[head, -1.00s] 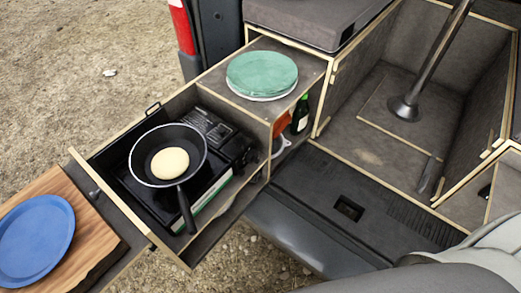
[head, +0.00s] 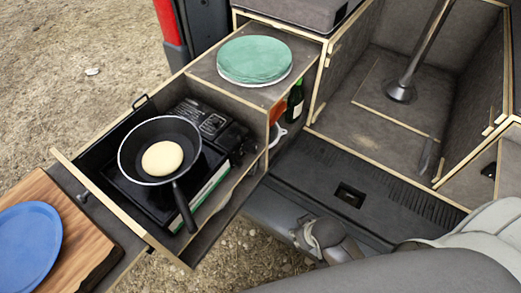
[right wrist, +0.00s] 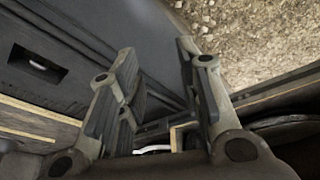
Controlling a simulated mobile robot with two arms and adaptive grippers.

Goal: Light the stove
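The black camping stove (head: 212,160) sits in the pulled-out drawer (head: 165,252) in the head view. Its control side, to the right of the pan, is dark and no knob can be told clearly. A black frying pan (head: 182,133) with a pale round pancake (head: 162,158) stands on it, handle toward me; it hides the burner, and no flame shows. My right gripper (head: 304,234) is over the bumper edge, right of the drawer and apart from the stove. In the right wrist view its fingers (right wrist: 157,75) are spread with nothing between them. My left gripper is not in view.
A blue plate (head: 28,248) lies on a wooden board (head: 92,235) at the left. Green plates (head: 255,60) sit on the cabinet top (head: 205,70). A bottle (head: 295,101) stands in the shelf below. The van floor (head: 385,200) at right is clear.

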